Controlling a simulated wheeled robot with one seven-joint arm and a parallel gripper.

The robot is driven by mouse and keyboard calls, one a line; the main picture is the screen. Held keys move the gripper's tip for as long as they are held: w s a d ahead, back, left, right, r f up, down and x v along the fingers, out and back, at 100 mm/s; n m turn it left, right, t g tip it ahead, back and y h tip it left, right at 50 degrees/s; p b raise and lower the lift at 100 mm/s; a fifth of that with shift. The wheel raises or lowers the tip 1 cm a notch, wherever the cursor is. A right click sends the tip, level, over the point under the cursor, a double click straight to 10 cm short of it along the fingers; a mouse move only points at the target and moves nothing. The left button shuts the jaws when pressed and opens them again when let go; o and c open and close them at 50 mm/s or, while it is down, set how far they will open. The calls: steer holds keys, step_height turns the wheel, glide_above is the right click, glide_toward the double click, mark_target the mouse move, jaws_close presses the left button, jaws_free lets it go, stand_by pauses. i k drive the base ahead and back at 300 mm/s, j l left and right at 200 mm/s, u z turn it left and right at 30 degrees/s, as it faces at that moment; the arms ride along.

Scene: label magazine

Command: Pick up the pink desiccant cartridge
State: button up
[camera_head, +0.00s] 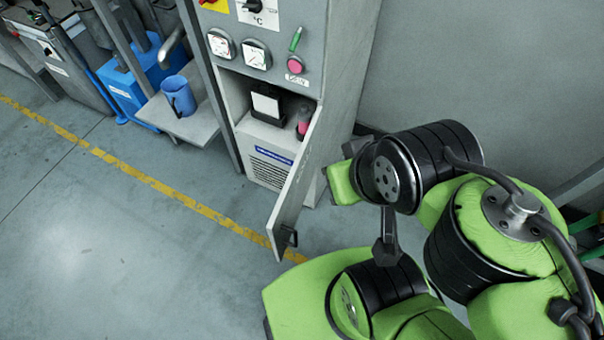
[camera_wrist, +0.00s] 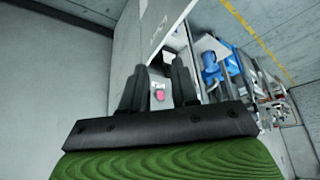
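The pink desiccant cartridge (camera_head: 303,128) stands in the open lower compartment of the grey cabinet (camera_head: 330,45), at the compartment's right side, close to the open door. It looks small, with a darker upper part. In the wrist view I cannot make out the cartridge. My gripper (camera_wrist: 160,66) is open, with its two dark fingers apart and nothing visible held between them. In the head view my arm is right of the cabinet, and I cannot make out the fingers clearly there.
The cabinet door (camera_head: 296,190) stands open, jutting forward between my arm and the compartment. A black holder (camera_head: 268,116) with a white card stands left of the cartridge. A round pink button (camera_head: 295,65) is above. A blue jug (camera_head: 179,96) stands on a side shelf. The floor at left is clear.

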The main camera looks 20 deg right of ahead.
mark_target(304, 115)
steer(key=j+z, duration=0.15)
steer(key=j, duration=0.25)
steer(key=k+j+z, duration=0.15)
steer(key=j, duration=0.25)
steer(key=j+z, duration=0.1)
steer(key=j, duration=0.3)
steer(key=k+j+z, duration=0.15)
steer(key=j, duration=0.2)
steer(key=i+j+z, duration=0.2)
steer(key=j, duration=0.25)
steer(key=j+z, duration=0.2)
steer(key=j, duration=0.25)
steer(key=i+j+z, duration=0.2)
steer(key=j, duration=0.3)
steer(key=i+j+z, duration=0.3)
steer(key=i+j, duration=0.15)
steer(key=i+j+z, duration=0.25)
steer(key=j, duration=0.3)
steer(key=i, duration=0.7)
steer(key=j+z, duration=0.05)
